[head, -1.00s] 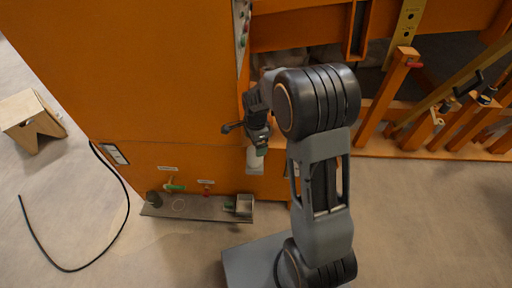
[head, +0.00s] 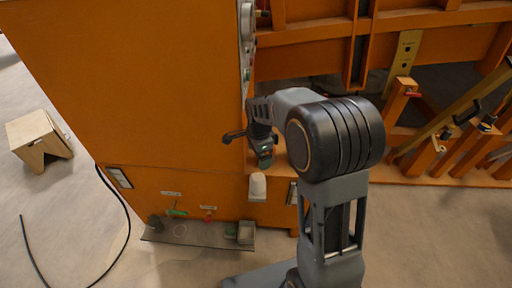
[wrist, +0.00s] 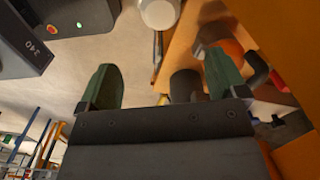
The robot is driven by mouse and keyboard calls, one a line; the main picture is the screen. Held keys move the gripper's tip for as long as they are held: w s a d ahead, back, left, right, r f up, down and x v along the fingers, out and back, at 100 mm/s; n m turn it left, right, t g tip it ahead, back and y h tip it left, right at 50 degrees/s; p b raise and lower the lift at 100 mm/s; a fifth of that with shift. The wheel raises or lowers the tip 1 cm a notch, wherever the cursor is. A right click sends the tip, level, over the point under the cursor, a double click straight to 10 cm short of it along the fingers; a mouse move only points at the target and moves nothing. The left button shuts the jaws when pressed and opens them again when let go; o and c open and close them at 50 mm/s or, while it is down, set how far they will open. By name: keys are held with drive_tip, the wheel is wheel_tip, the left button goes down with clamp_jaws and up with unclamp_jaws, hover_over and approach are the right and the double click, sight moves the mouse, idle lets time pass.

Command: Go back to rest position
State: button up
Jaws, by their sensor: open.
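My gripper (head: 265,158) hangs beside the lower right edge of the orange cabinet (head: 130,90) in the head view, pointing down. It is small and partly dark there. In the wrist view my gripper (wrist: 163,82) has its two green fingers spread wide, with nothing between them. A white rounded cylinder (head: 257,187) is on the cabinet's lower front, just below the fingertips and apart from them. A white round object, likely the same cylinder, shows at the top of the wrist view (wrist: 160,12). My arm is bent, its elbow to the right of the gripper.
A low metal shelf (head: 200,234) with small fittings juts from the cabinet's foot. Green (head: 176,212) and red (head: 209,214) handles sit above it. A black cable (head: 125,225) lies on the floor. A wooden stool (head: 38,138) stands left. Orange beams (head: 440,150) fill the right; floor is clear lower right.

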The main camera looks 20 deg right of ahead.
drive_tip(key=shift+n, duration=0.3)
drive_tip(key=s+r+n+t+p, duration=0.1)
drive_tip(key=s+r+n+p, duration=0.7)
drive_tip(key=r, duration=0.4)
drive_tip(key=s+r+n+t+p, duration=0.2)
drive_tip(key=s+r+n+p, duration=0.6)
drive_tip(key=r, duration=0.5)
drive_tip(key=shift+s+n+t+p, duration=0.3)
drive_tip(key=shift+s+p, duration=0.6)
drive_tip(key=shift+s, duration=0.05)
drive_tip(key=shift+a, duration=0.1)
